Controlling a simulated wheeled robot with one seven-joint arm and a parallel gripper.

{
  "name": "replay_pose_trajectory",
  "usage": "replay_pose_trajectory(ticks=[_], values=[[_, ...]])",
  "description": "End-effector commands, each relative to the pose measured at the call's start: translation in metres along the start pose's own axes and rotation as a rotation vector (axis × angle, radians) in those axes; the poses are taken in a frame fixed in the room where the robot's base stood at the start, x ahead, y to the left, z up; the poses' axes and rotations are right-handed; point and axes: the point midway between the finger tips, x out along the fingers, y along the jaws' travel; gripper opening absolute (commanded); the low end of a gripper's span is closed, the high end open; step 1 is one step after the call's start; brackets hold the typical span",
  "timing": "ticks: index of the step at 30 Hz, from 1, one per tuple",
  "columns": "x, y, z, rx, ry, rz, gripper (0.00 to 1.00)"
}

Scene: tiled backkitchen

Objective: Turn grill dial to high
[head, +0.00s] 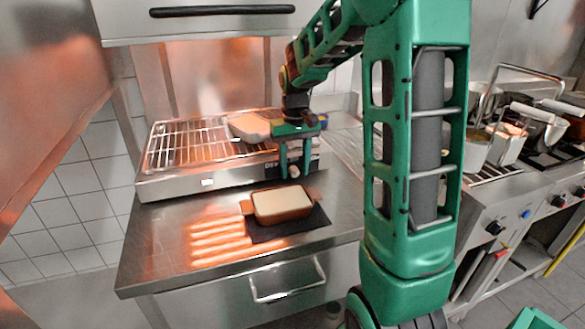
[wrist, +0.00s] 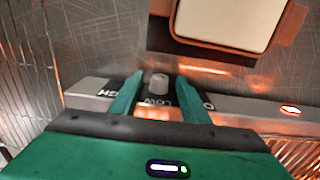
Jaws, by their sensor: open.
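The grill (head: 165,183) is a low steel unit with a wire rack, standing on the steel counter. Its grey dial (wrist: 159,84) is on the front panel (wrist: 240,104), which appears upside down in the wrist view. "LOW" and part of another label, apparently "HIGH", show by the dial; my fingers partly cover the lettering. My gripper (head: 294,173) is at the right part of the grill front. In the wrist view my gripper (wrist: 161,84) is open, with one green finger on each side of the dial and gaps visible. The dial's pointer direction cannot be made out.
A brown dish with pale contents (head: 282,203) sits on a dark mat (head: 262,233) just in front of the grill, close below my gripper. Another pale-filled dish (head: 250,126) rests on the grill rack. A stove with knobs (head: 494,228) and fryer baskets stands at right.

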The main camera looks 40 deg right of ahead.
Motion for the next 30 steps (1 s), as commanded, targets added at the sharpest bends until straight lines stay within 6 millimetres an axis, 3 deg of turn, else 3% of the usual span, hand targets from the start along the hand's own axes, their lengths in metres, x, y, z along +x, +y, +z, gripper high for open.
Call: replay_pose_trajectory(ticks=[7,12,13,23,30], values=[[0.0010,-0.0001,0.0000,0.000,0.000,0.000,0.42],[0.0008,-0.0002,0.0000,-0.001,0.000,0.000,0.04],[0.0008,-0.0003,0.0000,-0.001,0.000,0.000,0.01],[0.0007,0.0012,-0.0001,0.000,0.001,-0.033,0.01],[0.0012,0.0049,-0.0002,0.003,0.001,-0.148,0.01]])
